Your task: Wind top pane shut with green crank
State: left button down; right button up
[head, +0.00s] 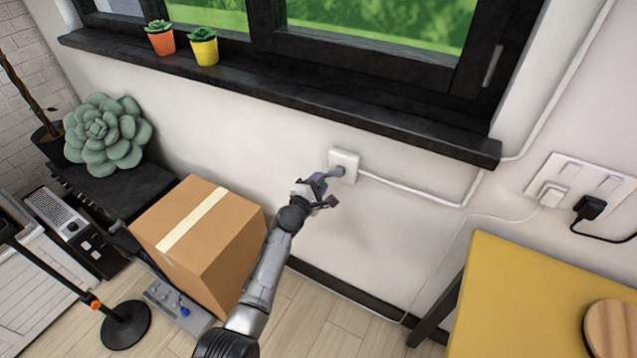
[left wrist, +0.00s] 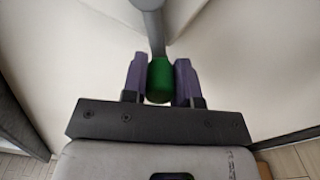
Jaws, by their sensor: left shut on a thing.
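The green crank knob (left wrist: 159,80) sits between the two purple fingers of my left gripper (left wrist: 160,83) in the left wrist view, and the fingers are shut on it. A grey crank arm (left wrist: 151,22) runs from the knob toward the wall. In the head view my left gripper (head: 322,190) is at the white wall box (head: 344,165) under the window sill, and it largely hides the crank. The window (head: 370,30) is cut off by the top of the head view, so its top pane is not visible. My right gripper is not in view.
The dark sill (head: 300,95) juts out above my gripper and holds two potted succulents (head: 204,47). A cardboard box (head: 200,240) stands left of my arm. A yellow table (head: 540,295) is at the right. A white conduit (head: 420,197) runs right from the wall box.

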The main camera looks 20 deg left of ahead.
pick_arm(q)
jog(key=c, duration=1.1)
grip_release()
jog(key=shift+o, duration=1.1)
jog(key=shift+s, duration=0.1)
jog(key=shift+s+p, duration=0.25)
jog(key=shift+p, duration=0.05)
jog(key=s+a+p, duration=0.1)
jog(key=s+p, duration=0.3)
jog(key=s, duration=0.9)
jog(key=shift+a, duration=0.4)
